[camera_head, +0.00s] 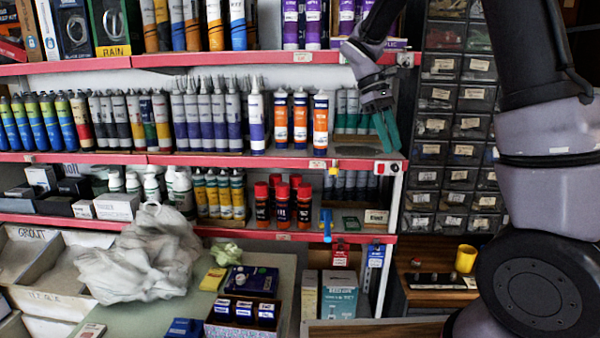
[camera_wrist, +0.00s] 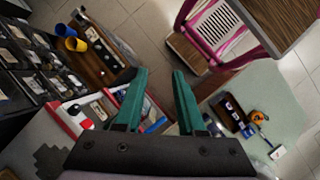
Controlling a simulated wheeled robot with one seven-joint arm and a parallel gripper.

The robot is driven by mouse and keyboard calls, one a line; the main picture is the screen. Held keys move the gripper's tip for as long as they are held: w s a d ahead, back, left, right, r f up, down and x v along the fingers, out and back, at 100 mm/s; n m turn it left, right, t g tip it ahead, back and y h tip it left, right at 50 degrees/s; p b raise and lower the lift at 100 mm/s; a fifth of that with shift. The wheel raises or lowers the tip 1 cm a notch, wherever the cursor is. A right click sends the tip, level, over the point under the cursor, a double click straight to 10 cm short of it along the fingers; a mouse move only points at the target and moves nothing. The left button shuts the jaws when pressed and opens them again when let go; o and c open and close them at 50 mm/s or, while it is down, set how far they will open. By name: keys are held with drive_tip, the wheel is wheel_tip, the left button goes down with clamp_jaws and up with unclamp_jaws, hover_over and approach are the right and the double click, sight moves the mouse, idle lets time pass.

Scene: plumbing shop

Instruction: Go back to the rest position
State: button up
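My gripper (camera_head: 388,148) with green fingers is in front of the right end of the red-edged shelf in the head view, pointing downward. In the wrist view, my gripper (camera_wrist: 160,74) has its two green fingers apart with nothing between them. It is open and empty. My arm comes in from the upper right of the head view and reaches over to the shelf's right side.
A shelf (camera_head: 200,158) holds rows of tubes and cartridges. Small drawers (camera_head: 457,155) stand at right. The wrist view shows a pink-framed chair (camera_wrist: 232,25) and tiled floor.

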drive_tip(key=s+d+r+m+t+y, duration=0.1)
drive_tip(key=s+r+m+t, duration=0.3)
drive_tip(key=s, duration=0.4)
drive_tip(key=s+d+r+m+t+y, duration=0.2)
drive_tip(key=s+r+m+t+y, duration=0.2)
drive_tip(key=s+m, duration=0.4)
drive_tip(key=r+t, duration=0.1)
drive_tip(key=t, duration=0.1)
drive_tip(key=shift+s+r+t+y, duration=0.15)
drive_tip(key=shift+s+t+y, duration=0.15)
idle(0.5)
